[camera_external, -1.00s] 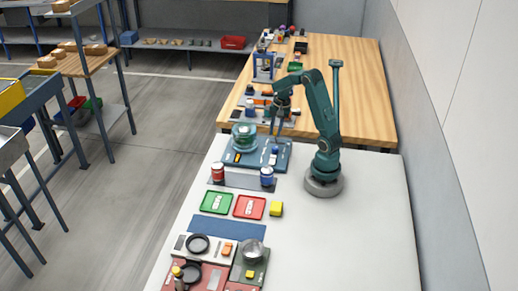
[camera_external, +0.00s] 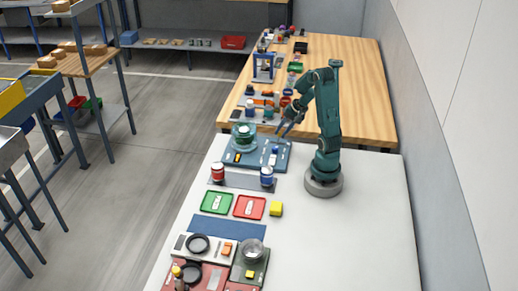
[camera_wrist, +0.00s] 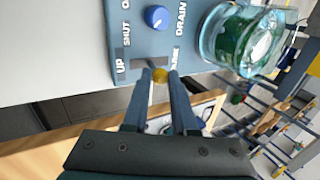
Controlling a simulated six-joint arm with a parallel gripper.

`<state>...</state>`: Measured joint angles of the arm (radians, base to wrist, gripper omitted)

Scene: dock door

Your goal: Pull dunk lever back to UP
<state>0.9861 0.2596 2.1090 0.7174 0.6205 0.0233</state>
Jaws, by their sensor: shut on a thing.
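The blue-grey dock panel (camera_wrist: 135,30) carries the labels UP, SHUT and DRAIN; it also shows in the external view (camera_external: 284,160). The dunk lever's yellow ball knob (camera_wrist: 161,75) is at the panel's near edge in the wrist view, between the UP label (camera_wrist: 120,66) and a partly hidden label on the right. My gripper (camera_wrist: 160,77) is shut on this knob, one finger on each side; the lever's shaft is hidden. In the external view my gripper (camera_external: 283,131) is tilted at the panel's far right edge.
A glass jar with green contents (camera_wrist: 243,40) stands on the panel, right of the fingers in the wrist view. A blue knob (camera_wrist: 157,17) is above them. Red (camera_external: 217,173) and blue (camera_external: 267,176) cans stand before the panel. White table is clear on the right.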

